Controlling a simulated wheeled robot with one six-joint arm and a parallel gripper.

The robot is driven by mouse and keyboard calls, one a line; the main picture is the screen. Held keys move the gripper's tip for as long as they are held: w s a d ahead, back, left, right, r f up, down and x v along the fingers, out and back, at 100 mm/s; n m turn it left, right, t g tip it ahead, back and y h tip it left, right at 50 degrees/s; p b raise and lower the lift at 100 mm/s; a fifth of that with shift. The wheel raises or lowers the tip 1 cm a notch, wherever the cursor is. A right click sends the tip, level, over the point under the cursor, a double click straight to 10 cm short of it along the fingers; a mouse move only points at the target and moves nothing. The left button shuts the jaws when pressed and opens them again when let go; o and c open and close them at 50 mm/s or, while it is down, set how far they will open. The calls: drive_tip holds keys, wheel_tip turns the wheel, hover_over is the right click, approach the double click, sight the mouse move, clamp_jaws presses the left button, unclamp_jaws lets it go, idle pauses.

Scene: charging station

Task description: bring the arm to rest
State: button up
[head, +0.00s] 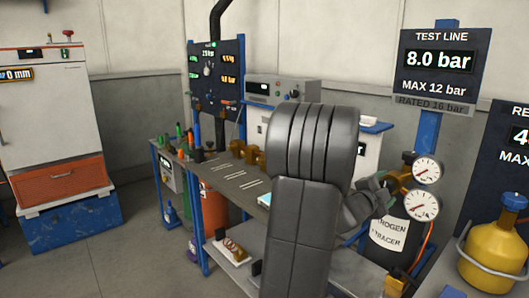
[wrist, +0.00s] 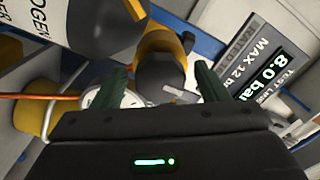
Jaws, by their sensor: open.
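My arm rises through the middle of the head view and bends over toward the gauges on the right. My gripper (head: 374,192) is partly hidden behind my own arm links there. In the wrist view the two dark green fingers of my gripper (wrist: 160,86) stand apart with nothing held between them. A brass valve body with a dark round end (wrist: 160,68) lies beyond the fingers. Whether the fingers touch it cannot be told.
Two dial gauges (head: 425,170) and a grey nitrogen cylinder (head: 391,238) are close to my gripper. A test line sign (head: 440,62) stands above. A workbench (head: 228,172) with small tools is left of my arm. The floor (head: 135,250) at left is clear.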

drive_tip(key=m+b, duration=0.2)
drive_tip(key=m, duration=0.4)
drive_tip(key=shift+f, duration=0.1)
drive_tip(key=m+b, duration=0.2)
drive_tip(key=m, duration=0.4)
idle(0.4)
